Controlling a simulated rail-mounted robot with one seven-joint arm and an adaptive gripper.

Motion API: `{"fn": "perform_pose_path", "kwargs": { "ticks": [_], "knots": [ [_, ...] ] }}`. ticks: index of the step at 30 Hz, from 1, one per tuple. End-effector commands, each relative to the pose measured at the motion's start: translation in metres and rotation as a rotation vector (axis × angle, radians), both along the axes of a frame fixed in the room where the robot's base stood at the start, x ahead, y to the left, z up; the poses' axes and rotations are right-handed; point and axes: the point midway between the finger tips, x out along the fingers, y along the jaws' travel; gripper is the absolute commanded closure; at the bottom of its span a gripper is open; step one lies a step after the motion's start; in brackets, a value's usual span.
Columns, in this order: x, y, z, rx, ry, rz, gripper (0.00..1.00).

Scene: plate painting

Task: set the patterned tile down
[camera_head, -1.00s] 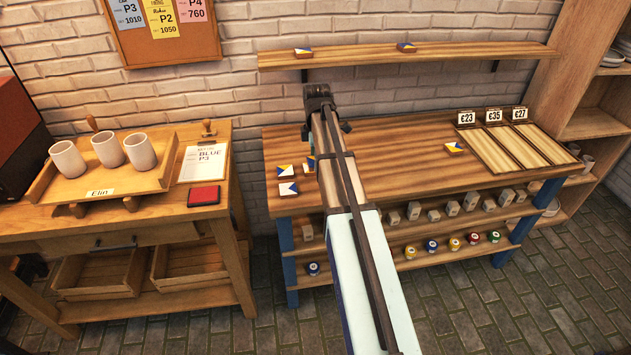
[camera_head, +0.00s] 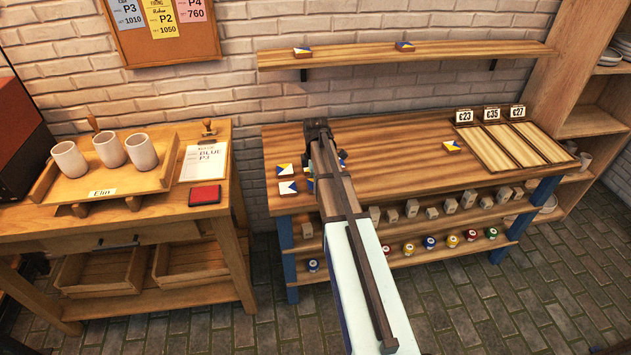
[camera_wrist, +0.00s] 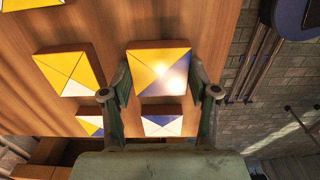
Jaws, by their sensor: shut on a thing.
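The patterned tile (camera_wrist: 158,70), with yellow, blue and white triangles, sits between the fingers of my gripper (camera_wrist: 160,80) in the wrist view. My gripper is shut on it, low over the wooden bench top (camera_head: 390,150). I cannot tell whether the tile touches the wood. In the head view my arm hides most of the gripper and tile. Similar tiles lie close by: a mostly yellow one (camera_wrist: 70,70) beside the held tile, and a white-and-blue one (camera_wrist: 162,124) just nearer in the wrist view.
In the head view, other tiles lie at the bench's left end (camera_head: 287,187) and one right of centre (camera_head: 452,146). Price cards (camera_head: 491,114) stand over slatted lanes at right. A wall shelf (camera_head: 350,60) holds two tiles. The bench middle is clear.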

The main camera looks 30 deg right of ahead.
Motion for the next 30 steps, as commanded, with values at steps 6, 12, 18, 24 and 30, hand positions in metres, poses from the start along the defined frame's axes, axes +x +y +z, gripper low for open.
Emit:
{"fn": "perform_pose_path", "kwargs": {
  "ticks": [6,12,18,24,30],
  "knots": [
    [0.0,0.0,-0.003,0.0,0.001,0.0,0.79],
    [0.0,0.0,-0.003,0.0,0.001,0.0,0.15],
    [0.0,0.0,-0.003,0.0,0.001,0.0,0.15],
    [0.0,0.0,0.005,0.0,0.0,0.0,0.15],
    [0.001,0.0,0.031,-0.001,-0.002,0.0,0.15]
  ]
}}
